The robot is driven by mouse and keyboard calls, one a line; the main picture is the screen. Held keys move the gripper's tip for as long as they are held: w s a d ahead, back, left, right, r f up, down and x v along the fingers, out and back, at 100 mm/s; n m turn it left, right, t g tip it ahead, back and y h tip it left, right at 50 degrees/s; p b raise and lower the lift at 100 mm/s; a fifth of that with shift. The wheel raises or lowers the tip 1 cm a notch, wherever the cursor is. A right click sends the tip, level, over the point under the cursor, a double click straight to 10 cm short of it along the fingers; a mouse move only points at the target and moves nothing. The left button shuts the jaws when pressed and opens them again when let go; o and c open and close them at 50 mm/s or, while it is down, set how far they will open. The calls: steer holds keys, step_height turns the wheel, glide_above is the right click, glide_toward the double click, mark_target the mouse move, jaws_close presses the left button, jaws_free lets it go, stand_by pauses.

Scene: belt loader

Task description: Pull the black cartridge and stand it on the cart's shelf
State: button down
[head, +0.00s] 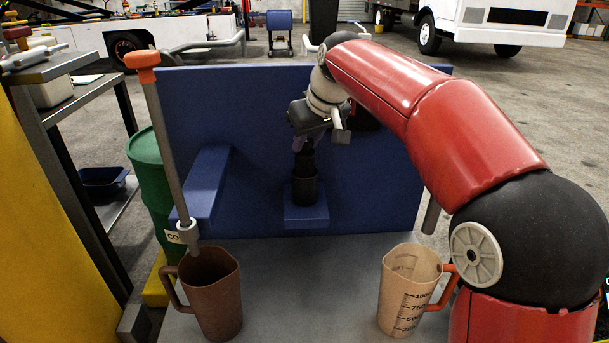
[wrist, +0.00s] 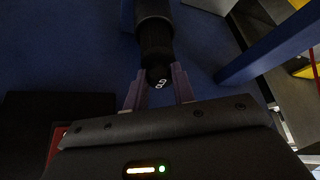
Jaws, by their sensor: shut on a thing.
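The black cartridge (head: 305,185) stands upright on a small blue ledge (head: 306,213) of the blue panel in the head view. Its narrower top reaches up between the fingers of my gripper (head: 308,145). In the wrist view the cartridge (wrist: 155,38) runs away from the camera, its dark end with white marks between the purple fingertips of my gripper (wrist: 158,82). My gripper is shut on this top part. The cartridge's lower end meets the ledge; whether it is seated in a socket I cannot tell. The cart (head: 85,120) with shelves stands at the left.
A brown jug (head: 210,300) and a clear measuring jug (head: 408,290) stand on the grey surface in front of the panel. An orange-topped post (head: 165,140) rises at the left. A green drum (head: 148,180) stands between cart and panel. A blue bin (head: 103,180) sits on the lower shelf.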

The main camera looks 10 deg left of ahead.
steer(key=shift+r, duration=2.45)
